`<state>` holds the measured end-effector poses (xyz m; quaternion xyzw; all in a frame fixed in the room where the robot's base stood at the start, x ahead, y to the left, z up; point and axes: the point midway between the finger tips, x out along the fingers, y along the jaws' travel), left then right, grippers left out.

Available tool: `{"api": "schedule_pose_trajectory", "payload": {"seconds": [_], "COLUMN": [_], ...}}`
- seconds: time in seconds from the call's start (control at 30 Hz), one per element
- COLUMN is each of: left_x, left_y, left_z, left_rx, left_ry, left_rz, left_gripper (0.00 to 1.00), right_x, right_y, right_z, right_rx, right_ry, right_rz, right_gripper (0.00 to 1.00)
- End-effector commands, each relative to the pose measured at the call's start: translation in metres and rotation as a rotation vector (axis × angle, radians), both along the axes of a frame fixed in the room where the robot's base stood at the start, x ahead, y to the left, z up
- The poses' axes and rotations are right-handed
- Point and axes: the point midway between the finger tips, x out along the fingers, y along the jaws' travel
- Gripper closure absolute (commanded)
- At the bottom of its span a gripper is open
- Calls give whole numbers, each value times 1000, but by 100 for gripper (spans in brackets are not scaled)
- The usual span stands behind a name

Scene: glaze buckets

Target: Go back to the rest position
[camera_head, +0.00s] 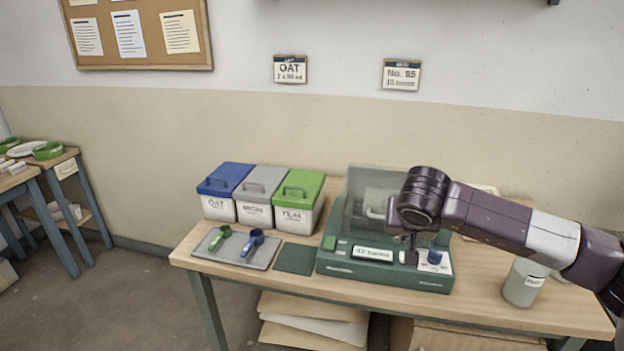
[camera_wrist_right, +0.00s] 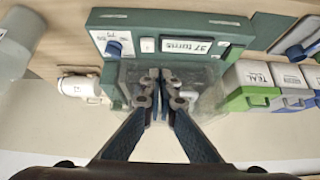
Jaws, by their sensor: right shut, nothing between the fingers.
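My right gripper (camera_head: 412,243) hangs over the green machine (camera_head: 345,268) on the table, just behind its front panel. In the right wrist view its two fingers (camera_wrist_right: 161,82) are together with nothing between them. The machine has a display reading "37 turns" (camera_wrist_right: 193,46) and a blue knob (camera_head: 434,257). A see-through grey cover (camera_head: 358,186) stands at its back, partly hidden by my arm. I cannot tell whether the fingertips touch the machine. My left gripper is in neither view.
Left of the machine stand lidded bins, blue (camera_head: 226,178), grey (camera_head: 262,180) and green (camera_head: 302,186). A grey tray (camera_head: 225,255) holds a green scoop (camera_head: 220,236) and a blue scoop (camera_head: 252,242). A pale jar (camera_head: 524,283) stands at the right, close under my right arm.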

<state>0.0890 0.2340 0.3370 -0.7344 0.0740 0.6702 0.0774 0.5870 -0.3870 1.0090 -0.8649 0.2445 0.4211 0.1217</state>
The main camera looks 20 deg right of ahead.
Motion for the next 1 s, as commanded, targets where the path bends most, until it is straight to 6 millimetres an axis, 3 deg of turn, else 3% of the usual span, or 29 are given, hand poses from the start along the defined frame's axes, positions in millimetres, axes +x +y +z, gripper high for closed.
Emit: {"api": "schedule_pose_trajectory", "payload": {"seconds": [0.13, 0.23, 0.37, 0.47, 0.53, 0.63, 0.73, 0.83, 0.87, 0.9, 1.0], "left_x": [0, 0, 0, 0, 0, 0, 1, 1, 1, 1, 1], "left_y": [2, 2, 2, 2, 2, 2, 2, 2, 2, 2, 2], "left_z": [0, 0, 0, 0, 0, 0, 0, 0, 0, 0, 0], "left_rx": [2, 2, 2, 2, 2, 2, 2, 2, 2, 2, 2], "left_ry": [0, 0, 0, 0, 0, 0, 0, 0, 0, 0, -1], "left_rz": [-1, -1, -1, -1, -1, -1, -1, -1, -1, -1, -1], "left_gripper": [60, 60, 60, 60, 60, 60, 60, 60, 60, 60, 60], "right_x": [1, 3, 2, -1, -2, 6, 23, 38, 39, 37, 19], "right_y": [8, 37, 107, 177, 226, 275, 293, 278, 268, 254, 220], "right_z": [-9, -37, -91, -127, -145, -162, -185, -233, -254, -281, -346], "right_rx": [43, 183, 535, 895, 1179, 1566, 1906, 2176, -2229, -2017, -1610], "right_ry": [11, 47, 143, 254, 354, 502, 643, 746, -757, -673, -496], "right_rz": [-5, -29, -137, -315, -510, -870, -1327, -1889, 2071, 2023, 1903], "right_gripper": [100, 100, 100, 100, 100, 100, 100, 100, 100, 100, 100]}}
